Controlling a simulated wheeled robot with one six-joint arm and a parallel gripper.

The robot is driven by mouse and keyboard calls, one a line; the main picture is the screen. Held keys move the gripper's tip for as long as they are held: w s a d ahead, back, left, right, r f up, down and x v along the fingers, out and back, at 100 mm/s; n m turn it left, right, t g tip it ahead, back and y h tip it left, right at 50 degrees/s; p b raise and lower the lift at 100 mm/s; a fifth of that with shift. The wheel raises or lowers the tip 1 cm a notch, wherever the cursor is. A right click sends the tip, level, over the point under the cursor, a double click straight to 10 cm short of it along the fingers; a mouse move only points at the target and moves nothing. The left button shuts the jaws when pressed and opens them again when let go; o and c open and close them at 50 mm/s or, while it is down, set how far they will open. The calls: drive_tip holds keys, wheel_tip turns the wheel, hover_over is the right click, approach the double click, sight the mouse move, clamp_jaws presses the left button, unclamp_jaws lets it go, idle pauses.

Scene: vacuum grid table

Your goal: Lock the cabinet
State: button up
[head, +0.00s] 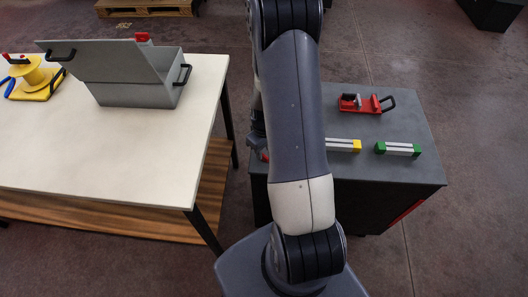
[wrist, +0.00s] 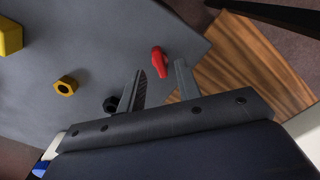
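The dark grey cabinet (head: 400,172) stands right of the white table in the head view. The wrist view shows a dark grey surface (wrist: 95,35) that looks like part of it. A small red knob or handle (wrist: 160,60) shows near that surface's edge. My gripper (wrist: 160,78) is open, its two fingers apart and nothing between their tips. The red piece lies just beyond the gap between the fingers; I see no contact. In the head view my arm hides most of the gripper, and a bit of red (head: 264,156) shows at the cabinet's left edge.
On the cabinet are a red clamp-like tool (head: 365,104), a yellow-ended bar (head: 343,146) and a green-ended bar (head: 398,149). A yellow nut (wrist: 66,86) lies near my gripper. The white table (head: 100,150), with a grey toolbox (head: 140,92), stands left; a narrow gap separates it from the cabinet.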

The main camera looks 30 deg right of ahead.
sight(264, 157)
drive_tip(key=shift+f, duration=1.3)
drive_tip(key=shift+c, duration=0.4)
clamp_jaws()
